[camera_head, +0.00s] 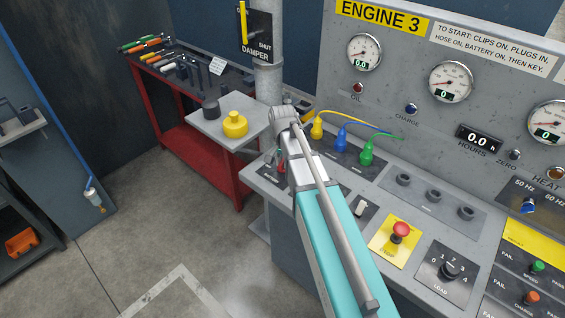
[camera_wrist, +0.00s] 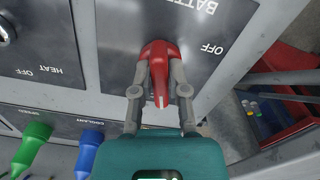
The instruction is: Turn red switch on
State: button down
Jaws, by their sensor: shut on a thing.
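The red switch (camera_wrist: 157,60) is a rotary handle on a dark plate (camera_wrist: 115,30) marked with a partly cut-off "BATTE..." and "OFF" in the wrist view. A pale line marks the handle's end nearest my gripper. My gripper (camera_wrist: 159,77) has one finger on each side of the handle and is shut on it. In the head view, a small red part of the switch (camera_head: 282,167) shows at the left end of the console, mostly hidden behind my arm. My fingers are hidden there too.
Green (camera_head: 367,153), blue (camera_head: 341,140) and yellow (camera_head: 317,128) plugs stand close to the right of my arm. A red stop button (camera_head: 401,231) and load knob (camera_head: 450,270) lie farther right. A small table with a yellow cap (camera_head: 235,124) is at left.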

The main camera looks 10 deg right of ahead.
jog(key=m, duration=0.3)
jog(key=shift+m, duration=0.3)
dwell(0.4)
jog(key=c, duration=0.6)
grip_release()
jog(key=shift+c, duration=0.2)
